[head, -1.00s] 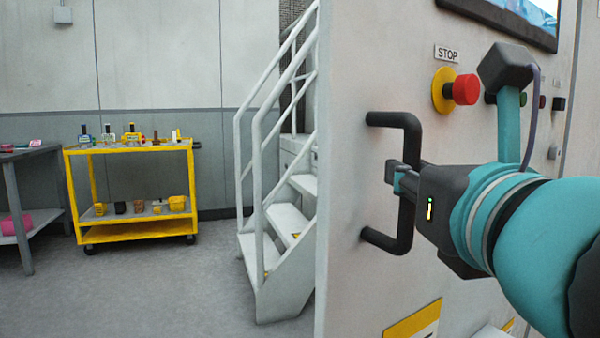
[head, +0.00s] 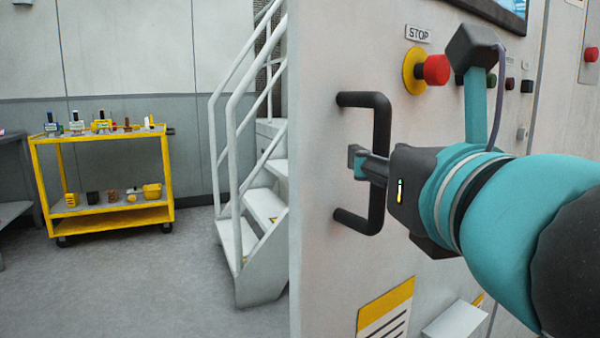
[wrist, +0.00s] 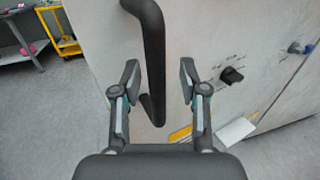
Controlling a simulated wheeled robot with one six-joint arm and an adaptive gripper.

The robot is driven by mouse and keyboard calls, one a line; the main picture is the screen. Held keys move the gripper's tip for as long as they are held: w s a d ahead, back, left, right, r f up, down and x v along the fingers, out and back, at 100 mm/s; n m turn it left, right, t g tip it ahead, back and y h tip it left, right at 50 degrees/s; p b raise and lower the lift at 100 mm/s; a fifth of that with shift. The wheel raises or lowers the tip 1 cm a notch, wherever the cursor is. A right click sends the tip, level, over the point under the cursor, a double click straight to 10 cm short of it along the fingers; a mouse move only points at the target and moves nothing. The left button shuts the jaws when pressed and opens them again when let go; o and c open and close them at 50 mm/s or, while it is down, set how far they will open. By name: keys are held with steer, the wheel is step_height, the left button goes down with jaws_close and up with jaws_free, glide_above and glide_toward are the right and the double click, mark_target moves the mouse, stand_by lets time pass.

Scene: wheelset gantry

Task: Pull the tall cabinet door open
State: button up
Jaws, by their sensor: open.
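The tall grey cabinet door (head: 325,200) fills the middle of the head view and appears closed, though its seam is hard to judge. A black D-shaped handle (head: 382,115) stands upright on it near its left edge. My gripper (head: 358,165) is at the handle's upright bar, about mid-height. In the wrist view the handle (wrist: 153,50) runs down between the two open fingers of my gripper (wrist: 158,85). Gaps show on both sides of the bar, so neither finger appears to press on it.
A red stop button (head: 436,69) on a yellow base sits above my gripper. White stairs with a railing (head: 245,225) stand left of the cabinet. A yellow cart (head: 108,226) holds small items. Grey floor between them is open.

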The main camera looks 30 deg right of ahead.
steer(key=v, duration=1.1)
steer(key=shift+s+a, duration=0.2)
steer(key=shift+s, duration=0.15)
stand_by(0.4)
